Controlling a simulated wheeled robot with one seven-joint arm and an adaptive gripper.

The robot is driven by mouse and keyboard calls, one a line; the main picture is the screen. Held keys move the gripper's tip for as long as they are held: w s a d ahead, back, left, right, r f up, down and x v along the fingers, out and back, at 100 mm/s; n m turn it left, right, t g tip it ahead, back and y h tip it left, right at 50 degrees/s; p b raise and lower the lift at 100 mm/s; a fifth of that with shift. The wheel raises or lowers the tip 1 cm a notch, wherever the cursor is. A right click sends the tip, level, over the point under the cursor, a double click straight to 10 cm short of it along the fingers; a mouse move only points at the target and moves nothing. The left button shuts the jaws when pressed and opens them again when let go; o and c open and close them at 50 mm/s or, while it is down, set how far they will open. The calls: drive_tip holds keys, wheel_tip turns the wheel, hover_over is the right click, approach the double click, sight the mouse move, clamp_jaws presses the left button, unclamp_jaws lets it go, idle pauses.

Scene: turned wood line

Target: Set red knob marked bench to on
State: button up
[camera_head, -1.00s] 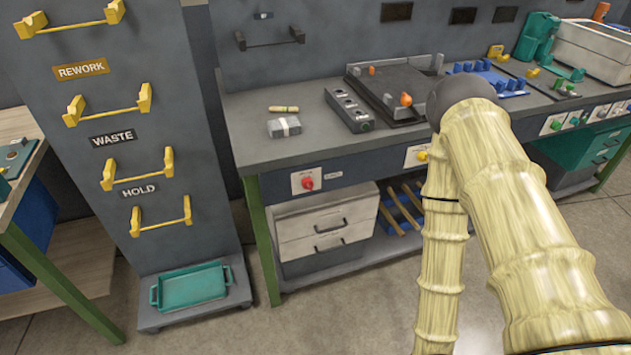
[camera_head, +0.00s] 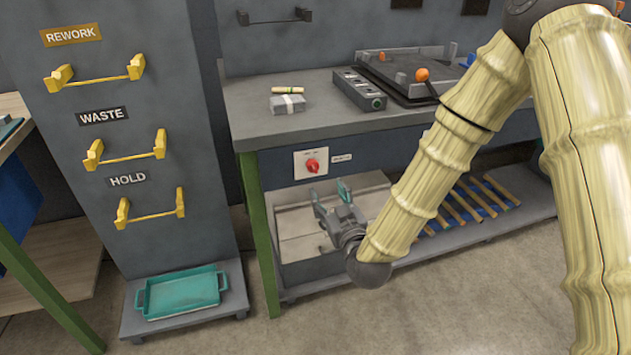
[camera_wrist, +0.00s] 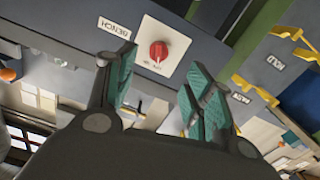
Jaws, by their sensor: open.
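The red knob (camera_head: 312,165) sits on a white plate (camera_head: 299,160) on the front panel of the grey workbench. A small white label (camera_head: 341,158) is right of the plate. In the wrist view the red knob (camera_wrist: 158,50) shows beyond and between the fingers, with the label (camera_wrist: 114,28) reading BENCH, upside down. My gripper (camera_head: 332,191) is open and empty, in front of the bench and a little below the knob in the head view. Its teal finger pads (camera_wrist: 163,95) are apart and do not touch the knob.
A green bench leg (camera_head: 258,230) stands left. A grey rack with yellow handles (camera_head: 125,155) and a teal tray (camera_head: 178,293) stands further left. A grey box (camera_head: 287,104) lies on the benchtop.

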sight(315, 171)
drive_tip(key=x, duration=1.1)
drive_tip(key=shift+r, duration=0.25)
drive_tip(key=c, duration=1)
